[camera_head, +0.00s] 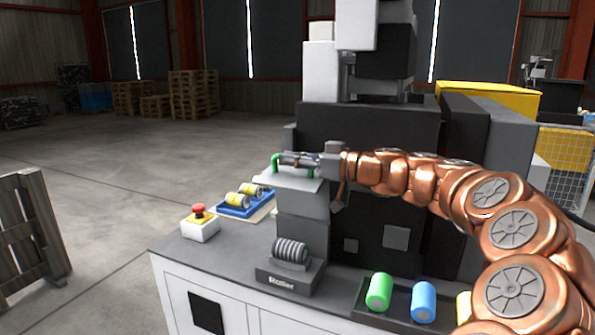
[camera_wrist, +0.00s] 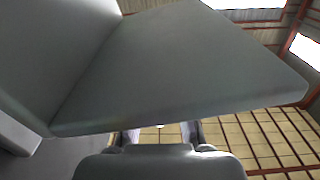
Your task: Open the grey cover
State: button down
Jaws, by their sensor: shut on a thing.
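The grey cover (camera_head: 292,182) is at the front left of the dark machine, above a grey block. It carries a green handle (camera_head: 276,168) at its edge. My gripper (camera_head: 286,159) reaches in from the right and is shut on the green handle. In the wrist view a broad grey panel, which looks like the cover (camera_wrist: 180,75), fills the middle. It hides the fingertips and the handle; only parts of my fingers (camera_wrist: 160,136) show below its edge. The exact opening angle of the cover is hard to tell.
A grey roller (camera_head: 290,251) sits on a labelled stand at the bench front. A tray holds a green cylinder (camera_head: 379,292) and a blue one (camera_head: 423,301). A red emergency button (camera_head: 199,211) and a blue tray (camera_head: 232,208) with yellow parts are at left.

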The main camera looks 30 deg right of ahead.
jog(key=shift+s+a+f+b, duration=0.15)
jog(key=shift+a+f+b, duration=0.2)
jog(key=shift+b, duration=0.5)
jog(key=shift+s+a+n+b, duration=0.15)
jog(key=shift+n+b, duration=0.15)
jog(key=shift+b, duration=0.2)
jog(key=shift+r, duration=0.15)
jog(key=c, duration=1.2)
grip_release()
jog(key=shift+s, duration=0.1)
jog(key=v, duration=1.2)
